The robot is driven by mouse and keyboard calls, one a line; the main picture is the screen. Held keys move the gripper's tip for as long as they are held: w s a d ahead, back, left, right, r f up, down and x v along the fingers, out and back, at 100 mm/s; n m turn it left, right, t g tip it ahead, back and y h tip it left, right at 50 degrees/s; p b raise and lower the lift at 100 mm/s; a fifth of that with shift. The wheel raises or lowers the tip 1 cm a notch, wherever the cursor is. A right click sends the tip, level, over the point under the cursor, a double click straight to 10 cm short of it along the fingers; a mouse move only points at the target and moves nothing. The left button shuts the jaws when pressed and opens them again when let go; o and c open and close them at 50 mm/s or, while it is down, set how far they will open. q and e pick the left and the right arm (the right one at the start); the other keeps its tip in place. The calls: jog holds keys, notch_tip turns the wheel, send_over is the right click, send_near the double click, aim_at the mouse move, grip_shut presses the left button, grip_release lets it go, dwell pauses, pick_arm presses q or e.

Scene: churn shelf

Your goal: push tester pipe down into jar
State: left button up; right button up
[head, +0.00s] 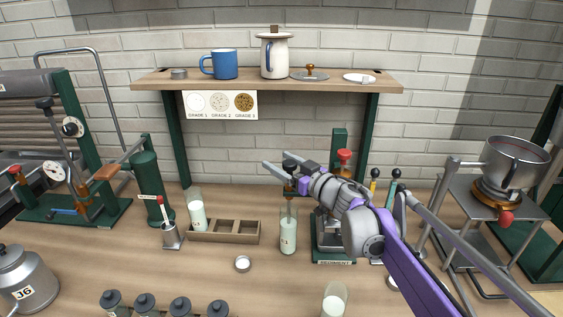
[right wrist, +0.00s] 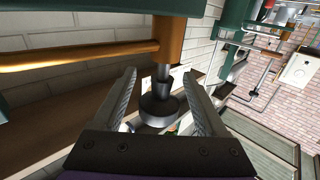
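The jar (head: 288,240) of white liquid stands upright on the bench, left of the green stand. The tester pipe (head: 289,208) rises from its mouth; how deep it reaches is unclear. My right gripper (head: 276,160) is above the jar, around the level of a dark knob at the pipe's top. In the right wrist view, the two fingers of this gripper (right wrist: 160,85) stand apart on either side of a dark round knob (right wrist: 158,108), with visible gaps. It looks like the pipe's top. My left gripper is not in view.
A wooden rack (head: 225,231) with another milk jar (head: 197,215) is to the left. A small white dish (head: 243,264) lies in front. A jar (head: 334,300) stands at the front edge. The shelf (head: 270,86) runs above; the green stand (head: 340,150) is close right.

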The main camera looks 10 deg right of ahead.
jog(key=v, duration=1.1)
jog(key=shift+a, duration=0.1)
dwell(0.4)
